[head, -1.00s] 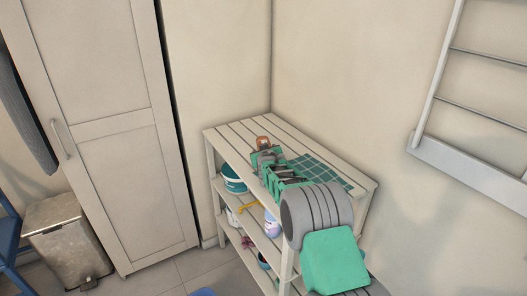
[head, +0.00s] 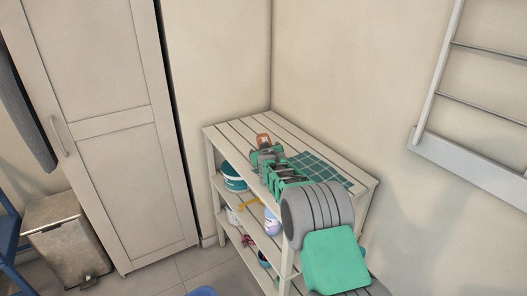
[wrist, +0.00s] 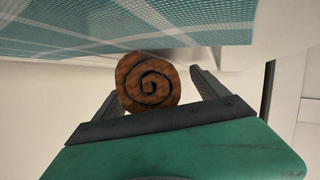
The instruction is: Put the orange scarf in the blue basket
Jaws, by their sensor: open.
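The orange scarf (head: 263,139) is a small roll on the top of the slatted shelf unit. In the wrist view the scarf (wrist: 148,82) shows as a brown-orange spiral end. My gripper (wrist: 157,80) is open, with one dark finger on each side of the roll. I cannot tell whether the fingers touch it. In the head view my gripper (head: 265,151) is over the shelf top and hides part of the scarf. A piece of something blue (head: 203,292) shows at the bottom edge of the head view. Too little shows to tell whether it is the blue basket.
A teal checked cloth (head: 322,170) lies on the shelf unit (head: 226,132) beside my gripper. Lower shelves hold a teal tub (head: 233,180) and small items. A tall cabinet (head: 110,170), a metal bin (head: 66,240) and a wall rack (head: 465,165) stand around. Floor is clear before the cabinet.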

